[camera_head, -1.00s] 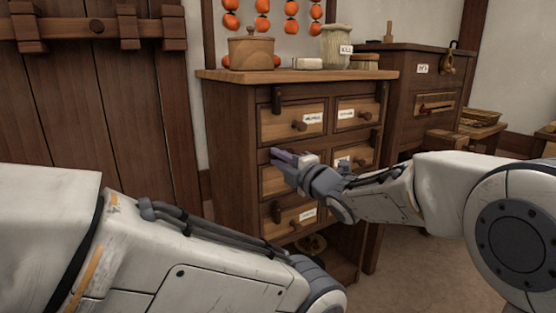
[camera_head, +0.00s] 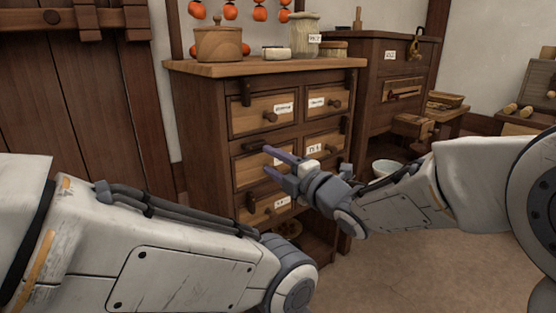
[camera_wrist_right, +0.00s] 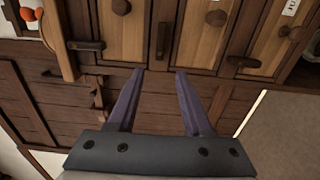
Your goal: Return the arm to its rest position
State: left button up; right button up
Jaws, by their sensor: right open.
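My right gripper (camera_head: 269,160) is open and empty in the head view, in front of the middle and lower drawers of the wooden chest. In the right wrist view its two purple-grey fingers (camera_wrist_right: 158,80) stand apart with nothing between them. The drawer chest (camera_head: 185,125) is seen from above and tilted in that view. My left arm (camera_head: 150,245) crosses the lower left of the head view. Its gripper is out of the picture.
A lidded wooden pot (camera_head: 219,43), a pale block (camera_head: 276,53), a jar (camera_head: 304,38) and a brush (camera_head: 333,48) stand on the chest. A darker cabinet (camera_head: 385,55) and a white bowl (camera_head: 385,167) are to its right. Open floor (camera_head: 400,270) lies at lower right.

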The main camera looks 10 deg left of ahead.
pick_arm(q)
jog(key=shift+r, duration=0.3)
pick_arm(e)
jog(key=shift+v, duration=1.05)
